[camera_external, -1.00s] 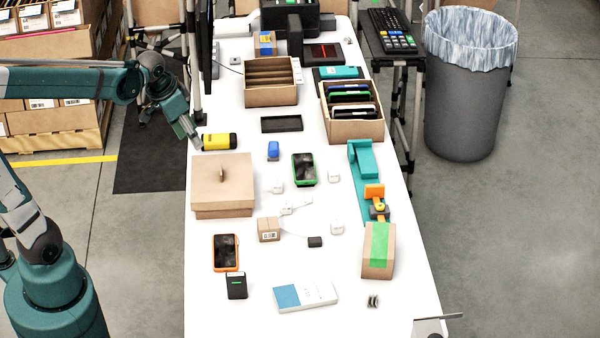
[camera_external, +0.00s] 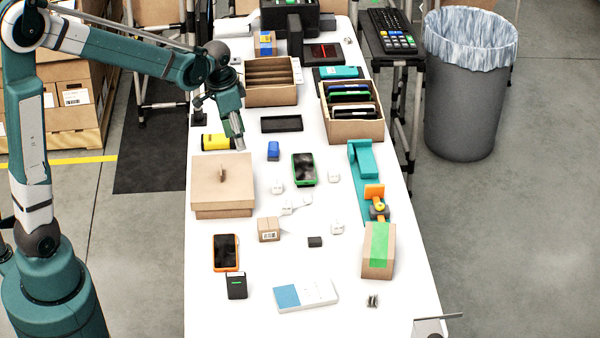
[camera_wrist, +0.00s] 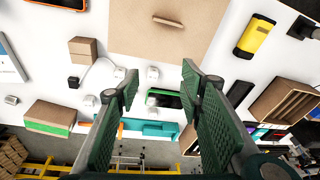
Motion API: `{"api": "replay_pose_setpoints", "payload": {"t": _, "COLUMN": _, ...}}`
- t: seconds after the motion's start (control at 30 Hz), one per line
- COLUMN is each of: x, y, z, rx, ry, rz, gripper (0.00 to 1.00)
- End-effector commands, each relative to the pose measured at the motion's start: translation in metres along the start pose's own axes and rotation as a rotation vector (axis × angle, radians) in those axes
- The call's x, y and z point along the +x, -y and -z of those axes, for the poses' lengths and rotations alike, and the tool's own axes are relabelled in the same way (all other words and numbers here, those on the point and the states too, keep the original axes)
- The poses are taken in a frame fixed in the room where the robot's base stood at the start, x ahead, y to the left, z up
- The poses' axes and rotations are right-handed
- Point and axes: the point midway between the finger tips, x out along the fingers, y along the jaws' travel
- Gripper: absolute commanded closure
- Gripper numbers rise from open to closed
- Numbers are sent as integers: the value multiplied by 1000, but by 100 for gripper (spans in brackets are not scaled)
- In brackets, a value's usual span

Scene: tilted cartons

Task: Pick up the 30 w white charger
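Several small white chargers lie on the white table, and their wattage labels are too small to read. In the external view I see one charger (camera_external: 278,187) near the cardboard box, one (camera_external: 287,208) in the middle, one (camera_external: 334,176) right of the green-edged phone, and one (camera_external: 337,227) nearer the front. My gripper (camera_external: 239,143) hangs above the table's left side, near the yellow device, well above and apart from the chargers. In the wrist view my gripper (camera_wrist: 158,83) is open and empty, with white chargers (camera_wrist: 153,73) showing beyond and between the fingers.
A closed cardboard box (camera_external: 223,184) and a yellow device (camera_external: 218,141) are at the left. A green-edged phone (camera_external: 304,169), blue item (camera_external: 273,150) and small carton (camera_external: 269,229) surround the chargers. A teal stand (camera_external: 362,161) is at the right.

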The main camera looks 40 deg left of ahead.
Motion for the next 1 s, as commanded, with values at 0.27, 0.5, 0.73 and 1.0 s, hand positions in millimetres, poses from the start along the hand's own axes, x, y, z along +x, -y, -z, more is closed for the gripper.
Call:
{"api": "replay_pose_setpoints", "payload": {"t": 0.27, "x": 34, "y": 0, "z": 34, "rx": 73, "ry": 48, "rz": -27, "gripper": 62}}
{"api": "replay_pose_setpoints", "payload": {"t": 0.5, "x": 68, "y": -3, "z": 58, "rx": 134, "ry": 88, "rz": -50, "gripper": 62}}
{"api": "replay_pose_setpoints", "payload": {"t": 0.73, "x": 103, "y": -8, "z": 78, "rx": 194, "ry": 126, "rz": -75, "gripper": 62}}
{"api": "replay_pose_setpoints", "payload": {"t": 1.0, "x": 137, "y": -13, "z": 93, "rx": 248, "ry": 160, "rz": -98, "gripper": 62}}
